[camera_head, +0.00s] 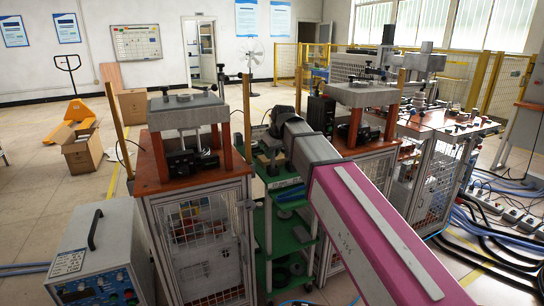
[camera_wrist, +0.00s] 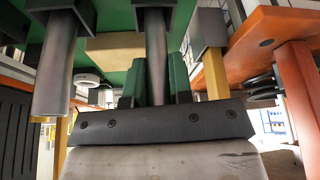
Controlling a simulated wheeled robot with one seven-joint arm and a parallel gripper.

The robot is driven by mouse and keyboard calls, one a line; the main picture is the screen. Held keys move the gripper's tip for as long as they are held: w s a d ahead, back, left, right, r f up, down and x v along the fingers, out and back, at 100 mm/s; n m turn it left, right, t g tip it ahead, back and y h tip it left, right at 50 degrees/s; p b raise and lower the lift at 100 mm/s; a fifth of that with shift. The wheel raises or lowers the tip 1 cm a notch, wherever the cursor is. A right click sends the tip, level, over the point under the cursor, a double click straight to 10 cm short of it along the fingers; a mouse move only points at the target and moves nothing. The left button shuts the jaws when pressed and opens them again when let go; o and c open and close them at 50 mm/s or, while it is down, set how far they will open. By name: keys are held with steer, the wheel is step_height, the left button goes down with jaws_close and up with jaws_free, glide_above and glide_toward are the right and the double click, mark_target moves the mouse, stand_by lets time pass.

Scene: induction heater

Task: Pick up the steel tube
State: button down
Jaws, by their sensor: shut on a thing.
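In the wrist view, a grey steel tube (camera_wrist: 156,62) runs from a dark block (camera_wrist: 153,18) at the top of the picture down between my gripper's green fingers. My gripper (camera_wrist: 155,82) is shut on this tube. The tube's near end is hidden behind the dark gripper body. A second, thicker-looking grey tube (camera_wrist: 54,70) stands apart at the left, with its own dark block. In the head view, my pink arm reaches over the green cart (camera_head: 277,245), and its wrist hides my fingers and the held tube.
An orange-topped bench (camera_head: 150,180) with a press stands left of the cart. Another such bench stands to its right, with a grey press plate (camera_head: 362,95). A yellowish block (camera_wrist: 113,46) lies beside the held tube. A blue-grey power unit (camera_head: 100,260) stands at front left.

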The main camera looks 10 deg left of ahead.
step_height(320, 180, up, 4)
steer(key=shift+s+a, duration=0.1)
steer(key=shift+s, duration=0.05)
steer(key=s+a+r, duration=0.5)
steer(key=s+r, duration=0.2)
steer(key=s, duration=0.3)
step_height(320, 180, up, 7)
stand_by(0.6)
